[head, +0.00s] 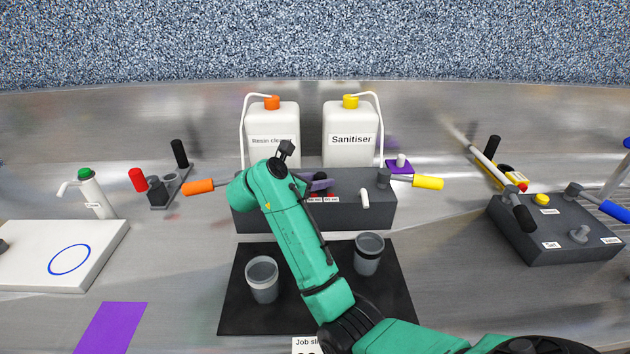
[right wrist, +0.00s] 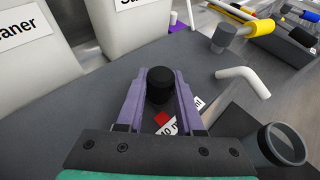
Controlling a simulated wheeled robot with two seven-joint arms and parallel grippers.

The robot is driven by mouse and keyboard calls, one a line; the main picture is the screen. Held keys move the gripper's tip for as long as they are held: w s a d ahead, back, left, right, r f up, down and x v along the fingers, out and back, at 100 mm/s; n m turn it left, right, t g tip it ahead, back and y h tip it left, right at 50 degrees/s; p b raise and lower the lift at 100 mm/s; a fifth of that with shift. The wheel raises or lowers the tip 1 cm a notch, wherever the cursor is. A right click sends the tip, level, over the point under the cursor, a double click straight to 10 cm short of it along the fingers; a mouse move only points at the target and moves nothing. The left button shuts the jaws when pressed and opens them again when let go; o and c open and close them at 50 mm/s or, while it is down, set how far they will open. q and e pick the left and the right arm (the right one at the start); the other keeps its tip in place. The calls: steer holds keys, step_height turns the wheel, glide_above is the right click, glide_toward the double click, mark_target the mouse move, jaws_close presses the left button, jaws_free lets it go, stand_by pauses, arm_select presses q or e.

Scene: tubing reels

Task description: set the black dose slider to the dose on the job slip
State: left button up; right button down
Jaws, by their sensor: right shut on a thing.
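The black dose slider (right wrist: 161,80) shows as a round black knob in the right wrist view. My right gripper (right wrist: 160,94) is shut on it, one purple finger on each side. In the head view this gripper (head: 320,184) is over the top of the dark grey dispenser box (head: 350,213), and I cannot make out the knob there. A red mark (right wrist: 161,119) and a partly hidden white dose label (right wrist: 180,124) lie just in front of the knob. The job slip (head: 306,344) is cut off at the bottom edge, so its dose is not readable. My left gripper is not in view.
A resin cleaner bottle (head: 272,150) and a Sanitiser bottle (head: 350,145) stand behind the box. Orange (head: 199,187) and yellow (head: 428,183) handles stick out at its sides. Two cups (head: 262,280) (head: 368,254) stand on a black mat (head: 245,318) in front. A grey control box (head: 520,240) is at right.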

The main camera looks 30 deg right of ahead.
steer(key=d, duration=0.1)
steer(key=s+d, duration=0.1)
steer(key=shift+s+d, duration=0.1)
steer(key=shift+d, duration=0.2)
steer(key=shift+r, duration=0.1)
